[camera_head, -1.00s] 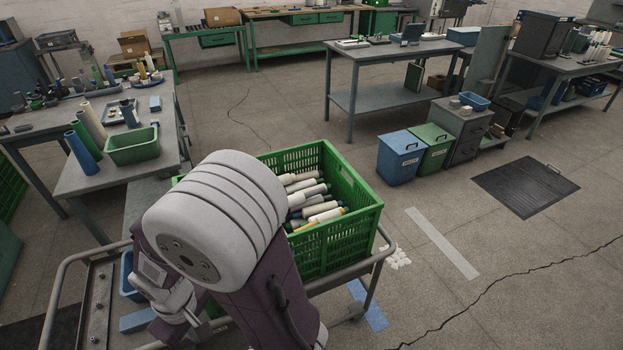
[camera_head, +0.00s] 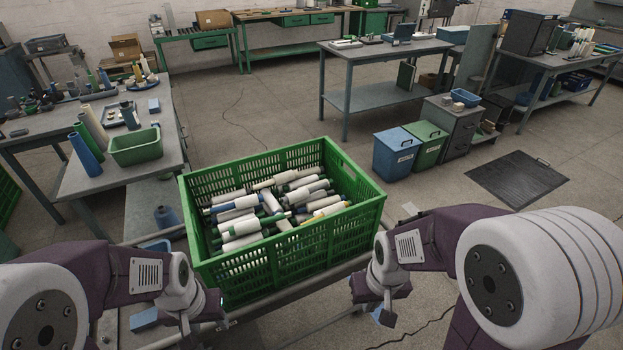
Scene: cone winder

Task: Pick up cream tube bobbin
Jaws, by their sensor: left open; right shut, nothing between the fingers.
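Several cream and white tube bobbins (camera_head: 238,229) lie jumbled in a green slatted crate (camera_head: 290,262), some with green, blue, dark or yellow ends. Many overlap, so I cannot tell one particular cream bobbin from the others. My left gripper (camera_head: 203,312) is at the crate's front left corner, outside it, open and empty. My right gripper (camera_head: 387,308) is just outside the crate's front right corner, shut and empty. Its fingers are small and partly hidden by the wrist.
The crate stands on a metal trolley (camera_head: 318,334). A workbench (camera_head: 85,190) at left holds a small green bin (camera_head: 134,147) and upright tubes. A blue bin (camera_head: 396,155) and green bin (camera_head: 427,146) stand beyond the crate at right. Floor there is mostly clear.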

